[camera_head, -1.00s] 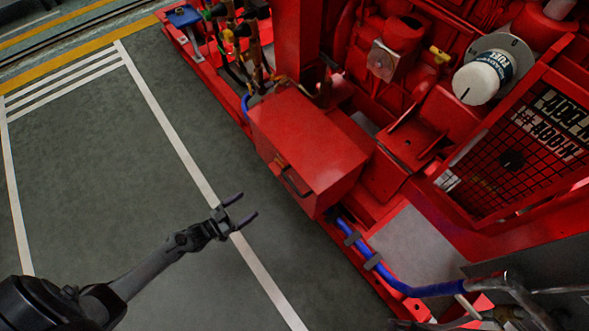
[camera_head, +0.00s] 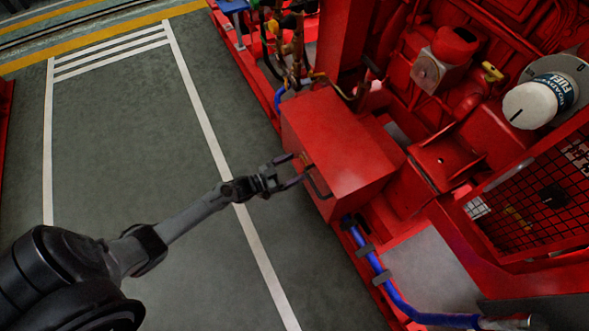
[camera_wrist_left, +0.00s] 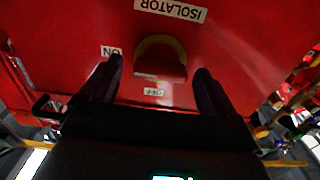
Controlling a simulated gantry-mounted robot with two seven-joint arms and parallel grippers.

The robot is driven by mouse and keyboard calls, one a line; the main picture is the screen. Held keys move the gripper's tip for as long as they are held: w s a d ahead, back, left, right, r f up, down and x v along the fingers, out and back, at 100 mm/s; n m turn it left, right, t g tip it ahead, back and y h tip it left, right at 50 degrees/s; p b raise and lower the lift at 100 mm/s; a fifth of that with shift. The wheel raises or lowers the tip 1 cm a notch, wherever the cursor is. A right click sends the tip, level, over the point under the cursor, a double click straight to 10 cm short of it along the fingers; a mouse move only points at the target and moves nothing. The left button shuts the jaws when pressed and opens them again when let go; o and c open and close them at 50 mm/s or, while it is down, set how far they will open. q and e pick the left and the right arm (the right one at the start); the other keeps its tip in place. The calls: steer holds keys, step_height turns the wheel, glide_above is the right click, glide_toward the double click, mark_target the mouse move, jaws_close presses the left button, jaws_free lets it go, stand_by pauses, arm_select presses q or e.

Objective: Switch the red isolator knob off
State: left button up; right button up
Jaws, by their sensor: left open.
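The red isolator knob (camera_wrist_left: 160,68) shows in the left wrist view, with a yellow ring behind its upper side. It sits on the face of a red box (camera_head: 340,150), under an upside-down ISOLATOR label (camera_wrist_left: 171,10). An ON label (camera_wrist_left: 110,52) is left of the knob, and an OFF label (camera_wrist_left: 153,92) is just below it. My left gripper (camera_head: 298,168) is open at the box's front face. In the wrist view its fingers stand on either side of the knob, with gaps showing. In the head view the gripper largely hides the knob. My right gripper is not in view.
A dark handle (camera_head: 318,186) is on the box front, close to my left gripper. A blue hose (camera_head: 378,270) runs below the box. The red pumpset frame and a white filter (camera_head: 530,105) are at the right. The grey floor (camera_head: 120,150) at the left is clear.

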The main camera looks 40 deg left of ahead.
arm_select(q)
steer(key=shift+w+d, duration=0.1)
steer(key=shift+w, duration=0.25)
steer(key=c, duration=1.1)
steer(key=shift+o, duration=0.2)
